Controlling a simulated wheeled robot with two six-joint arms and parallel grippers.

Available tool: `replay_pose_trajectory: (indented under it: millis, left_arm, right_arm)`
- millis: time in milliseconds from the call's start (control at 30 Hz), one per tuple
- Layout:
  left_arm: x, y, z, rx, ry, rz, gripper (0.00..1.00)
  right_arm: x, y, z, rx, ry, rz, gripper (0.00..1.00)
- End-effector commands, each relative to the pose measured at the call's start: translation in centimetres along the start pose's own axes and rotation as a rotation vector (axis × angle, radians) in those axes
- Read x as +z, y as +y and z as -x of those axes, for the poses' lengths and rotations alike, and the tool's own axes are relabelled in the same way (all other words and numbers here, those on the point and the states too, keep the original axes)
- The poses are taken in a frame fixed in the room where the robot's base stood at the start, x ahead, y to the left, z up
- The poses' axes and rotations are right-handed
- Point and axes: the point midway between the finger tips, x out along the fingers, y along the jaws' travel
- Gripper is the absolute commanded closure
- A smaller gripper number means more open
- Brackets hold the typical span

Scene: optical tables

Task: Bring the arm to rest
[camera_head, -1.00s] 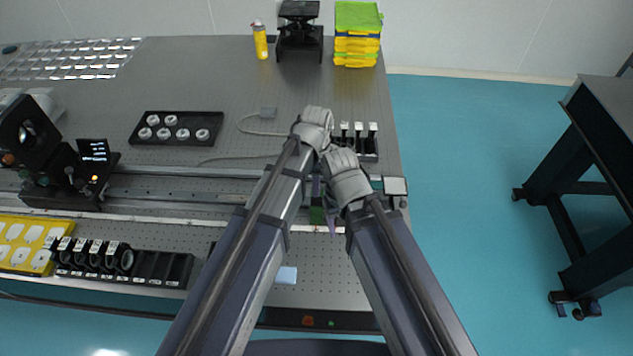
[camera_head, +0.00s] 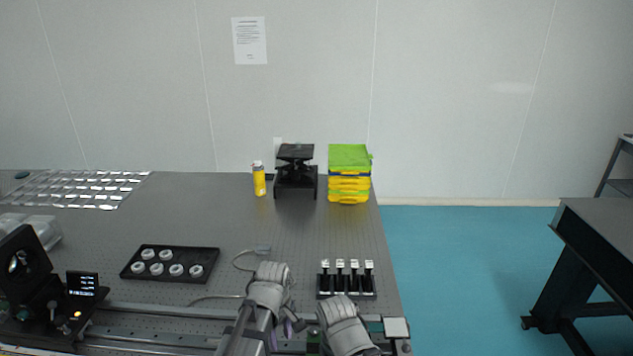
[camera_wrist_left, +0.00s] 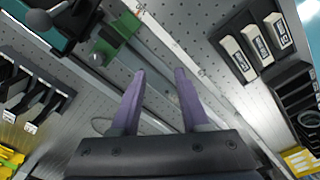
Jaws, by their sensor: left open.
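My left gripper (camera_head: 287,331) is low in the middle of the head view, over the rail on the optical table (camera_head: 215,225). Its purple fingers also show in the left wrist view (camera_wrist_left: 158,85), spread apart with nothing between them. A green block (camera_wrist_left: 115,38) on the rail lies beyond the fingertips in that view. My right arm comes in at the bottom, right of the left one; its jaws do not show.
A black rack (camera_head: 346,285) with several white-topped pieces stands right of my left gripper. A black tray of white round parts (camera_head: 168,266) lies to the left. A yellow bottle (camera_head: 259,179), black stand (camera_head: 296,172) and green-yellow boxes (camera_head: 349,176) stand at the back.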

Motion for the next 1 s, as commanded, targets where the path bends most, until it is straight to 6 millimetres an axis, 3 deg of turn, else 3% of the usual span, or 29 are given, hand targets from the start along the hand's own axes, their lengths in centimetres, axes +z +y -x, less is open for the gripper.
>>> replay_pose_trajectory:
  millis: [33, 200, 667, 1000]
  left_arm:
    - [-0.3, -1.6, 0.0, 0.004, 0.004, -0.093, 0.55]
    - [-1.5, -4.5, 0.1, 0.011, 0.016, -0.384, 0.55]
    - [-2.7, -9.2, 0.2, 0.012, 0.04, -0.845, 0.55]
    - [4.1, -6.6, 0.3, -0.06, -0.002, -1.023, 0.55]
  right_arm:
    - [0.0, 0.0, 0.0, 0.0, 0.0, 0.0, 0.37]
    - [0.0, 0.0, 0.0, 0.0, 0.0, 0.0, 0.37]
    - [0.0, 0.0, 0.0, 0.0, 0.0, 0.0, 0.37]
    - [0.0, 0.0, 0.0, 0.0, 0.0, 0.0, 0.37]
